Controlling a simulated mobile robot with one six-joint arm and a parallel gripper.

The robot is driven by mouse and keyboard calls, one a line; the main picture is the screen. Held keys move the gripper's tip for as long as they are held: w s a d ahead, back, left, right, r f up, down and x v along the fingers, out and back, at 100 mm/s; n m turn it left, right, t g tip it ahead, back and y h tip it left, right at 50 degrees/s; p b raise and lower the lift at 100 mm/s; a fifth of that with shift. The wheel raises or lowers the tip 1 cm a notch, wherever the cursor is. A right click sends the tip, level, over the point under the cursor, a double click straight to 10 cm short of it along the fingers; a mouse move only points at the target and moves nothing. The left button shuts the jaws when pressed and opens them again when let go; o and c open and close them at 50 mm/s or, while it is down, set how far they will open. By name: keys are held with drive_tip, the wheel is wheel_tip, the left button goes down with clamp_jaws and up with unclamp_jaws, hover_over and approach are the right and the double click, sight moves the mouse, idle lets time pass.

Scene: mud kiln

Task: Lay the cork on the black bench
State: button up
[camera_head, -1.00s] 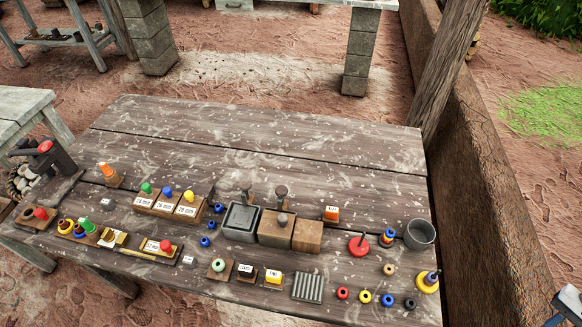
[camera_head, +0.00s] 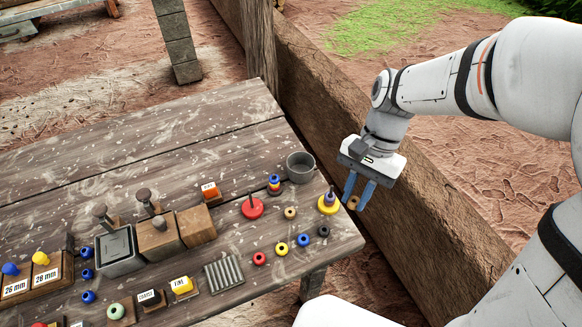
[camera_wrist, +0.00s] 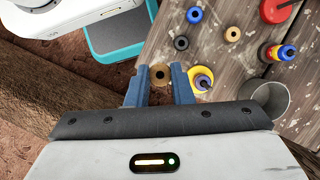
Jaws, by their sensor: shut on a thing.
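My gripper (camera_head: 360,192) hangs past the right edge of the wooden table, with its blue fingers shut on a small tan round piece, which looks like the cork (camera_head: 353,202). In the wrist view my gripper (camera_wrist: 159,78) shows the cork (camera_wrist: 160,74) between its fingertips, with a dark hole or spot in its middle. It is held up, apart from the table. I cannot make out a black bench in any current view.
The weathered wooden table (camera_head: 225,110) carries a grey cup (camera_head: 300,167), a yellow-based peg (camera_head: 328,204), a red disc with a peg (camera_head: 252,208), a tan ring (camera_head: 290,213) and several small coloured rings. A long low mud wall (camera_head: 330,95) runs behind my gripper.

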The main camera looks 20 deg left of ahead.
sight(343, 231)
wheel_tip(343, 231, down, 10)
drive_tip(key=shift+f+b, duration=0.1)
drive_tip(key=shift+b, duration=0.75)
drive_tip(key=o, duration=0.8)
drive_tip(key=shift+f, duration=0.1)
drive_tip(key=a+p+v, duration=0.1)
drive_tip(key=p+v, duration=0.1)
drive_tip(key=v, duration=1)
drive_tip(key=s+d+r+t, duration=0.1)
drive_tip(key=s+d+t, duration=0.1)
drive_tip(key=d, duration=0.4)
drive_tip(key=s+d+r+n+t, duration=0.1)
drive_tip(key=s+d+r+t, duration=0.1)
drive_tip(key=d, duration=0.5)
drive_tip(key=s+d+r+n+t, duration=0.1)
drive_tip(key=s+d+t, duration=0.1)
drive_tip(key=d, duration=0.5)
drive_tip(key=shift+s+r+t+h, duration=0.2)
drive_tip(key=shift+t+h, duration=0.1)
drive_tip(key=shift+t, duration=0.1)
